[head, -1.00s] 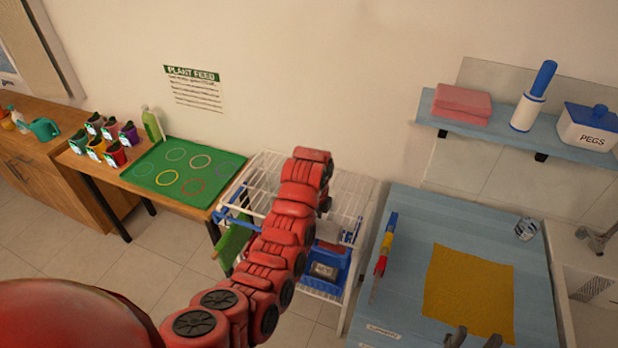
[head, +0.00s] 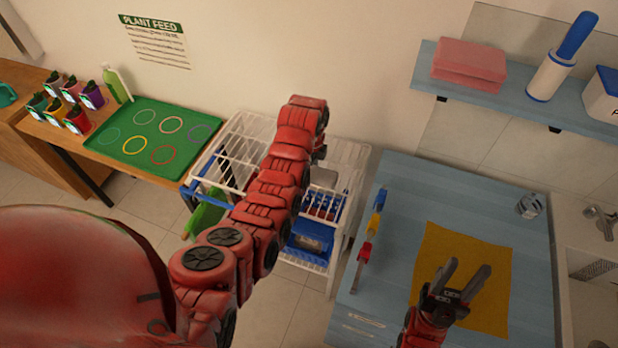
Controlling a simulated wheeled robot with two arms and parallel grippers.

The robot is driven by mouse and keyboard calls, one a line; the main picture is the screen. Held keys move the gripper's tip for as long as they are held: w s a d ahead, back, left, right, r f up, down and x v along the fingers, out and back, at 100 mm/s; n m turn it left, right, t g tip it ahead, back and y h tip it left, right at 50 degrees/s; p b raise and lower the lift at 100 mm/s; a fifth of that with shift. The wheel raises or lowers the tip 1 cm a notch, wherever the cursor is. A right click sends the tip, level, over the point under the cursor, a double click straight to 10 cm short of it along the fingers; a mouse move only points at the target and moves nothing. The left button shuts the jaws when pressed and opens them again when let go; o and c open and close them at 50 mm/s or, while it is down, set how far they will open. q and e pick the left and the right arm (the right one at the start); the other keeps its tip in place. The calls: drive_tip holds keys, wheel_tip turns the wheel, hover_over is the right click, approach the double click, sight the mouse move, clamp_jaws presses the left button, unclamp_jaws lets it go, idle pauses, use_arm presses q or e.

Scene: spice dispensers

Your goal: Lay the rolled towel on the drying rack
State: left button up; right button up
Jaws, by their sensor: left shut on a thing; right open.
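The white wire drying rack (head: 235,145) stands in the middle, left of the blue worktop, partly covered by my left arm. I cannot make out a rolled towel; my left arm may hide it. My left arm reaches up across the rack and bends down at its far end. Its gripper and anything in it are hidden behind the arm. My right gripper (head: 462,277) is open and empty over the yellow cloth (head: 450,244), its fingers pointing up and to the right. The cloth lies flat on the worktop.
A green tray (head: 133,140) with coloured rings is left of the rack. A blue basket (head: 310,238) sits low in the rack. A multicoloured stick (head: 372,227) lies on the worktop (head: 395,195). A shelf holds pink folded cloths (head: 468,65) and a lint roller (head: 549,76).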

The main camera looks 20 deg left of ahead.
use_arm(q)
drive_tip(key=shift+w+f, duration=0.1)
drive_tip(key=shift+f, duration=0.1)
drive_tip(key=shift+s+f+p, duration=0.2)
drive_tip(key=shift+f+p, duration=0.65)
drive_tip(key=shift+f, duration=0.65)
drive_tip(key=shift+w+f, duration=0.1)
drive_tip(key=shift+w, duration=0.05)
drive_tip(key=o, duration=1.5)
